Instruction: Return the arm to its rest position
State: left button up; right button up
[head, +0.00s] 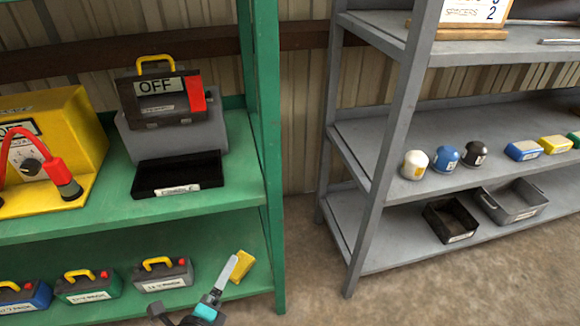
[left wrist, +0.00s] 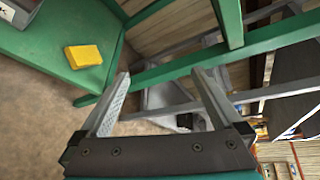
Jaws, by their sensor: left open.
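My left gripper (head: 214,285) is low in the head view, in front of the green shelf's lower right part. One pale finger points up beside a yellow block (head: 243,267); I cannot tell if they touch in this view. In the left wrist view the two fingers of my left gripper (left wrist: 160,82) stand wide apart with nothing between them. There the yellow block (left wrist: 83,56) lies on the green shelf, clear of the fingers. My right gripper is in neither view.
The green shelf (head: 232,190) holds a yellow unit (head: 75,120), a case marked OFF (head: 160,100), a black tray (head: 178,174) and several batteries (head: 90,286) below. A grey rack (head: 385,140) with domed items and bins stands right. Bare floor (head: 320,290) lies between.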

pick_arm(q)
jog(key=s+a+n+g+y, duration=0.35)
jog(key=a+n+y, duration=0.4)
jog(key=n, duration=0.75)
jog(key=s+d+f+n+g+h+p, duration=0.2)
jog(key=s+d+n+g+h+p, duration=0.15)
jog(key=s, duration=0.25)
jog(key=s+d+f+n+g+h+p, duration=0.2)
jog(key=s+d+n+g+p, duration=0.15)
jog(key=s, duration=0.35)
jog(key=s+a+r+g+p, duration=0.1)
jog(key=s+p, duration=0.8)
jog(key=p, duration=0.2)
jog(key=s+a+g+p, duration=0.1)
jog(key=s+a+p, duration=0.1)
jog(key=s+p, duration=0.6)
jog(key=p, duration=0.2)
jog(key=shift+s+a+r+g+y+p, duration=0.25)
jog(key=shift+s+r+g+y+p, duration=0.1)
jog(key=shift+r+y+p, duration=0.05)
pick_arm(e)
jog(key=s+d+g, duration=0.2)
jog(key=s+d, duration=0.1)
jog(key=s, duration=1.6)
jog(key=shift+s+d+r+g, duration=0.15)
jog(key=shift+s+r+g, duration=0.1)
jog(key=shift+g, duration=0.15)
